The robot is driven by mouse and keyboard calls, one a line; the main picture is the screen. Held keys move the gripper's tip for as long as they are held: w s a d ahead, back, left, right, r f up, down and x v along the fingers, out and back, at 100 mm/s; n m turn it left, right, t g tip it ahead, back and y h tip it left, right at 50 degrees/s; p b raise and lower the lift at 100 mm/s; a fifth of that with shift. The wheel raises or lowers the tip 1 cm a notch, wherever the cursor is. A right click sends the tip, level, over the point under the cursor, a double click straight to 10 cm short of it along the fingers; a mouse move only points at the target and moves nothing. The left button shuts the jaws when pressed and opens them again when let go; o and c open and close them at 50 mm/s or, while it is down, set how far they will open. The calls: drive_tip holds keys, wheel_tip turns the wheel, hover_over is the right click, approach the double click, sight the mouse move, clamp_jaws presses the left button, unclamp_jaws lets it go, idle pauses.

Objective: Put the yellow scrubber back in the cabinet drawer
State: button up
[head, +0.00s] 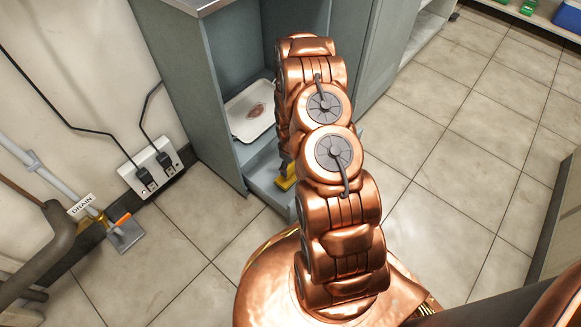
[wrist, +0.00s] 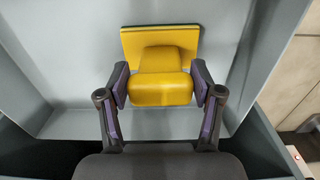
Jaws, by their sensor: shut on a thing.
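The yellow scrubber (wrist: 160,45) has a flat rectangular base and a rounded grip. My gripper (wrist: 160,90) is shut on that grip, with one purple-padded finger on each side. In the wrist view the scrubber is over the grey inside of the cabinet drawer (wrist: 75,122). I cannot tell whether its base touches the drawer floor. In the head view a small part of the scrubber (head: 286,176) shows at the low, pulled-out drawer (head: 264,188). My arm hides the gripper and much of the drawer there.
The grey cabinet (head: 185,85) stands open above the drawer. A white tray (head: 240,129) with a reddish-brown mark lies inside it. A power outlet box (head: 145,166) and a drain pipe (head: 52,180) are at the left wall. The tiled floor to the right is clear.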

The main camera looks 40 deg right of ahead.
drive_tip(key=o, duration=1.1)
drive_tip(key=shift+f, duration=0.1)
wheel_tip(320, 180, up, 12)
drive_tip(key=f+p, duration=0.1)
drive_tip(key=p, duration=0.3)
drive_tip(key=s+a+r+g, duration=0.1)
drive_tip(key=s+a+r, duration=0.25)
drive_tip(key=r, duration=0.45)
drive_tip(key=s+a+r+m, duration=0.1)
drive_tip(key=s+a+r, duration=0.1)
drive_tip(key=a+r, duration=0.4)
drive_tip(key=s+a+r+g, duration=0.1)
drive_tip(key=s+a+r, duration=0.2)
drive_tip(key=r, duration=0.6)
drive_tip(key=shift+m+g, duration=0.7)
drive_tip(key=shift+g, duration=0.2)
drive_tip(key=s+a+r, duration=0.3)
drive_tip(key=s+r, duration=0.1)
drive_tip(key=s, duration=0.3)
drive_tip(key=s+a+r, duration=0.3)
drive_tip(key=s+r, duration=0.2)
drive_tip(key=s, duration=0.3)
drive_tip(key=s+a+r, duration=0.3)
drive_tip(key=s+r, duration=0.1)
drive_tip(key=s, duration=0.3)
drive_tip(key=shift+s+r, duration=0.3)
drive_tip(key=shift+r, duration=0.05)
